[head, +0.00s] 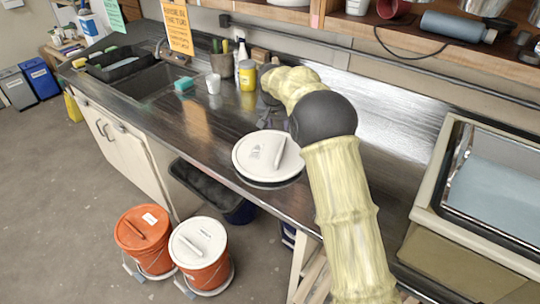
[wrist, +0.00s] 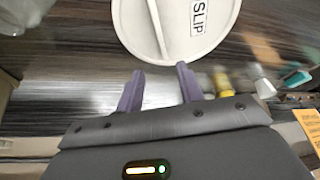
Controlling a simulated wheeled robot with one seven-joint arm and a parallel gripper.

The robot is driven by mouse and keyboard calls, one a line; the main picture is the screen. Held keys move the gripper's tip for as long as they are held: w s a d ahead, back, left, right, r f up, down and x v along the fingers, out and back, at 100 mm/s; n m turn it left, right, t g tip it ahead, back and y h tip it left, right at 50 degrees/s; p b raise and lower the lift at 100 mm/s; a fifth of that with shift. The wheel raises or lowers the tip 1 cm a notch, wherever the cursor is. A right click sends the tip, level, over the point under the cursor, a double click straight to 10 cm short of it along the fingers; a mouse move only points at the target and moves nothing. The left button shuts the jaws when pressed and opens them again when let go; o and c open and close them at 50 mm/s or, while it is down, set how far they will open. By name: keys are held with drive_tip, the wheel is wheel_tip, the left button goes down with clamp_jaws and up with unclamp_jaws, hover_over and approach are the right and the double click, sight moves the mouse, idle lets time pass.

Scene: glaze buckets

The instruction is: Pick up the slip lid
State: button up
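The slip lid (head: 262,163) is a round white lid with a bar handle, lying near the front edge of the dark counter. In the wrist view the lid (wrist: 180,45) shows its "SLIP" label and its handle, cut off by the top of the frame. My gripper (wrist: 159,70) is open, its two purple fingers apart with nothing between them. The fingertips point toward the lid and its handle, with no contact visible. In the head view my arm partly hides the gripper, behind the lid.
An orange-lidded bucket (head: 142,232) and a white-lidded orange bucket (head: 199,249) stand on the floor before the counter. A yellow jar (head: 247,76), a white cup (head: 213,84) and a teal sponge (head: 184,84) stand farther back. A large framed basin (head: 500,190) is at right.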

drive_tip(key=shift+f, duration=0.1)
drive_tip(key=p, duration=0.4)
hover_over(280, 150)
drive_tip(key=s, duration=0.2)
drive_tip(key=f, duration=1.1)
drive_tip(key=shift+w, duration=0.25)
drive_tip(key=shift+f, duration=0.1)
drive_tip(key=shift+w+f+p, duration=0.1)
drive_tip(key=shift+f+p, duration=0.5)
drive_tip(key=shift+p, duration=0.05)
drive_tip(key=p+x, duration=0.1)
drive_tip(key=x, duration=0.2)
drive_tip(key=shift+f+p, duration=0.3)
drive_tip(key=shift+f, duration=0.2)
drive_tip(key=shift+f, duration=0.1)
drive_tip(key=shift+c, duration=0.5)
